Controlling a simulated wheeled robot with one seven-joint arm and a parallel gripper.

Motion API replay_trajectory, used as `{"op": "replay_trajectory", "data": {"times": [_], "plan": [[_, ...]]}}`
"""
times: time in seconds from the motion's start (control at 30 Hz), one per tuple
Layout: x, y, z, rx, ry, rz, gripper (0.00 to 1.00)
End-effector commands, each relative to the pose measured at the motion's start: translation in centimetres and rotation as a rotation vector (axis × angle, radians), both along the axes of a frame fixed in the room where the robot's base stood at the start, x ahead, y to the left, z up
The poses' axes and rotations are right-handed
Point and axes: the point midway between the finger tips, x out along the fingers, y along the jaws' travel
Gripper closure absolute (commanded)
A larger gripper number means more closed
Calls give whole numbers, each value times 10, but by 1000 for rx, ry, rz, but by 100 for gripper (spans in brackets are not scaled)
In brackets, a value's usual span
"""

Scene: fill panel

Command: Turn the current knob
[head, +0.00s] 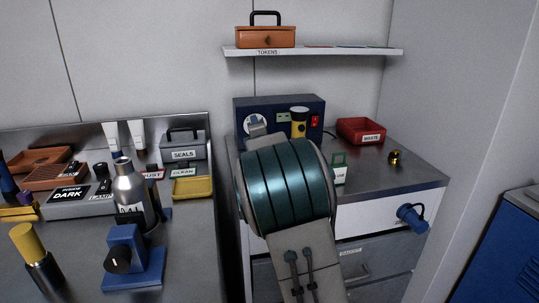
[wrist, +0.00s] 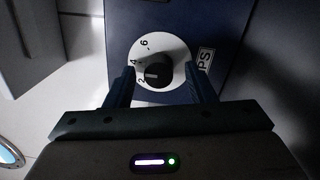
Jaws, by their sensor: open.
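The current knob (wrist: 154,74) is a small black knob on a white round dial with the numbers 2, 4 and 6, in the wrist view. Its dial is on the front of a dark blue panel box (head: 279,103), where the white dial (head: 254,121) shows partly in the head view. My gripper (wrist: 162,84) is open, with one finger on each side of the knob. I cannot tell whether the fingers touch it. In the head view my arm hides the gripper and the lower front of the box.
A yellow-topped cylinder (head: 299,121) shows at the box's front, near a red switch (head: 315,121). A red waste bin (head: 361,131) and a brass object (head: 395,157) stand to the right. A crowded steel bench is at left. A shelf (head: 350,51) hangs above.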

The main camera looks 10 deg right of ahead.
Motion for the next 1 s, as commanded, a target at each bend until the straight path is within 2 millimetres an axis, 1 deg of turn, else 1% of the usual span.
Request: {"op": "replay_trajectory", "data": {"times": [0.03, 0.2, 0.6, 0.93, 1.0], "plan": [[0, -1, 4, 32, 2, -1, 50], [0, -1, 7, 187, 2, -3, 50], [0, -1, 8, 565, 2, -4, 50], [0, -1, 9, 834, 2, -2, 50], [-16, 2, 2, 828, 1, 1, 50]]}}
